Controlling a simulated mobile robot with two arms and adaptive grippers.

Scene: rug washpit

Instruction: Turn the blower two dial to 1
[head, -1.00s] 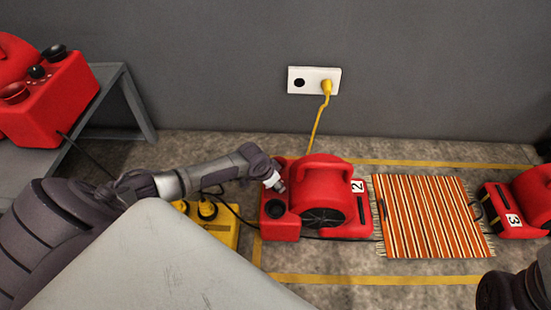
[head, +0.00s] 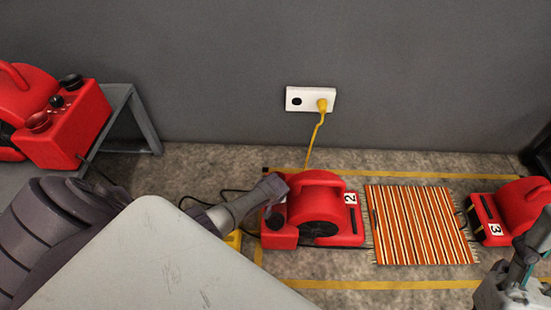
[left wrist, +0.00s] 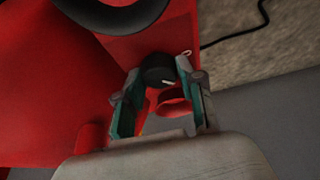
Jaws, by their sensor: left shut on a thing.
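Blower two (head: 320,216) is a red machine with a "2" label, standing on the floor in the middle of the head view. Its small black dial (left wrist: 158,68) has a white pointer mark and shows in the left wrist view. My left gripper (left wrist: 160,76) has its teal fingers on both sides of this dial, shut on it. In the head view my left gripper (head: 277,184) is at the blower's upper left edge and hides the dial and its own fingertips. My right gripper (head: 524,256) is at the lower right, away from the blower; its jaw opening is unclear.
A striped rug (head: 420,225) lies right of blower two, and blower three (head: 510,212) stands beyond it. Another red machine (head: 65,125) sits on a grey table (head: 142,112) at the left. A yellow plug and cord hang from the wall outlet (head: 297,100). A larger black knob (head: 275,220) is near my left gripper.

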